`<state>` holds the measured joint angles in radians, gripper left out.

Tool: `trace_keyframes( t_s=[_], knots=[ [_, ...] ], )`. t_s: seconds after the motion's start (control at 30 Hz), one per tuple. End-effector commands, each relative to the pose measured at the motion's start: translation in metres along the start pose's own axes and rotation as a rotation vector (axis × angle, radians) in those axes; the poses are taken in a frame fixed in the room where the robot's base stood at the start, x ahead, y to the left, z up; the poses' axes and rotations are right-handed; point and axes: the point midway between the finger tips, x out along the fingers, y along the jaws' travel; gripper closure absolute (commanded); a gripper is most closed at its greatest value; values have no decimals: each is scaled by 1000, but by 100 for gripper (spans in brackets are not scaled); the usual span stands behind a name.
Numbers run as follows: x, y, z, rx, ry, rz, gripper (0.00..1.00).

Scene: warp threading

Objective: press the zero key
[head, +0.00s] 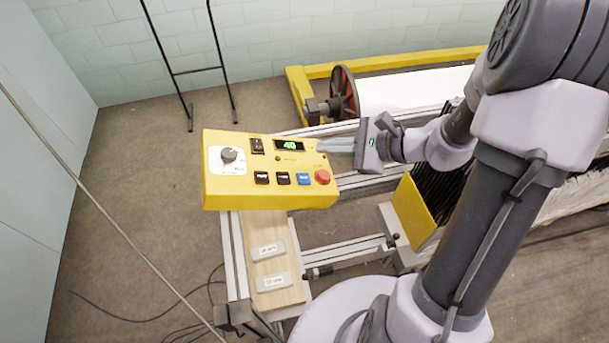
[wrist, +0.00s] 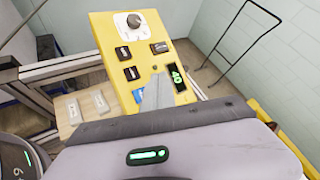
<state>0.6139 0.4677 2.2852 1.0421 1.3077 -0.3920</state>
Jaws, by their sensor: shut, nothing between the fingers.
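A yellow control box (head: 270,195) stands at the end of the machine. Its face carries two black keys (head: 262,178) (head: 283,178), a blue key (head: 304,179) and a round red button (head: 322,176) in a row. The key labels are too small to read, so I cannot tell which is the zero key. A green-lit display (head: 289,145) reads 40. My gripper (head: 321,145) is shut and empty, its fingertips by the box's right edge near the display. In the wrist view its grey fingers (wrist: 157,93) partly cover the blue key (wrist: 138,96); the red button is hidden.
A white dial plate with a dark knob (head: 229,155) and a black rocker switch (head: 257,145) share the box face. Two labelled pale blocks (head: 268,250) (head: 273,282) lie on a wooden board below. A white roll (head: 410,90) lies behind; a black stand (head: 190,70) is at the back left.

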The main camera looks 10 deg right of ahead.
Motion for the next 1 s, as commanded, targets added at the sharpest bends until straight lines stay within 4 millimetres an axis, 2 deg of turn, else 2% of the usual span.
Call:
trace_keyframes(
  t_s=[0.3, 0.5, 1.0],
  knots=[
    [35, 26, -27, 1, 0, 2, 100],
    [51, 37, -39, -1, 0, 1, 100],
    [55, 41, -40, -1, 0, 1, 100]
  ],
)
